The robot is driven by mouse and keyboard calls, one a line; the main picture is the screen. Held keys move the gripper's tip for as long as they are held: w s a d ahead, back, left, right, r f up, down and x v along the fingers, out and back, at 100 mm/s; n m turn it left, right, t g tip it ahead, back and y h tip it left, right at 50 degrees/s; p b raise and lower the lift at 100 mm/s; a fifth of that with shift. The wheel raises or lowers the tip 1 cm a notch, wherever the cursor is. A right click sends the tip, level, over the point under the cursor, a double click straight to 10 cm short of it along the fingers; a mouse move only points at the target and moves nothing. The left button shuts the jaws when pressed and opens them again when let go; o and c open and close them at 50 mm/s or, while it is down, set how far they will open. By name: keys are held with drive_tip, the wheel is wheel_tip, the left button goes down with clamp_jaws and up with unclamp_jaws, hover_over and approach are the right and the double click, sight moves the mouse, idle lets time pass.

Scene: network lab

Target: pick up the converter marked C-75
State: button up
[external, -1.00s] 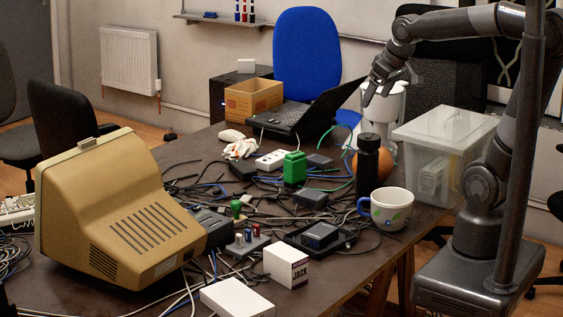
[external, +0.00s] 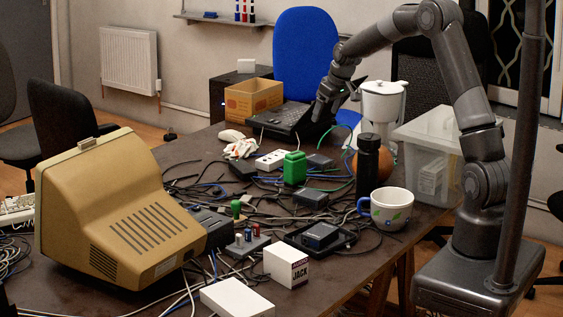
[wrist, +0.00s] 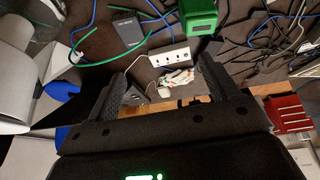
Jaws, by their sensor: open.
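Several small dark boxes that could be converters lie among the cables: one beside the green canister (external: 319,161), one in front of it (external: 310,198), one left of the power strip (external: 243,170) and one in a black tray (external: 320,236). No C-75 marking is readable on any of them. My gripper (external: 322,112) is above the table's far side, in front of the laptop, and appears empty. In the wrist view my gripper (wrist: 162,78) has its fingers wide apart, and a dark grey box (wrist: 127,28) lies beyond them, left of the green canister (wrist: 197,18).
A white power strip (external: 270,160) and gloves (external: 241,149) lie near the laptop (external: 290,116). A black bottle (external: 368,165), floral mug (external: 388,208), white pitcher (external: 382,103) and clear bin (external: 442,150) stand at right. Tangled cables cover much of the table.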

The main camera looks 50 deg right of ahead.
approach(319, 159)
drive_tip(key=f, duration=0.1)
drive_tip(key=w+f, duration=0.1)
drive_tip(key=f, duration=0.1)
drive_tip(key=shift+w+d+f+m, duration=0.1)
drive_tip(key=shift+w+d+m, duration=0.1)
drive_tip(key=shift+m, duration=0.1)
drive_tip(key=shift+x, duration=2.95)
drive_tip(key=shift+d, duration=0.1)
drive_tip(key=shift+c, duration=0.4)
drive_tip(key=c, duration=1.2)
drive_tip(key=shift+o, duration=0.2)
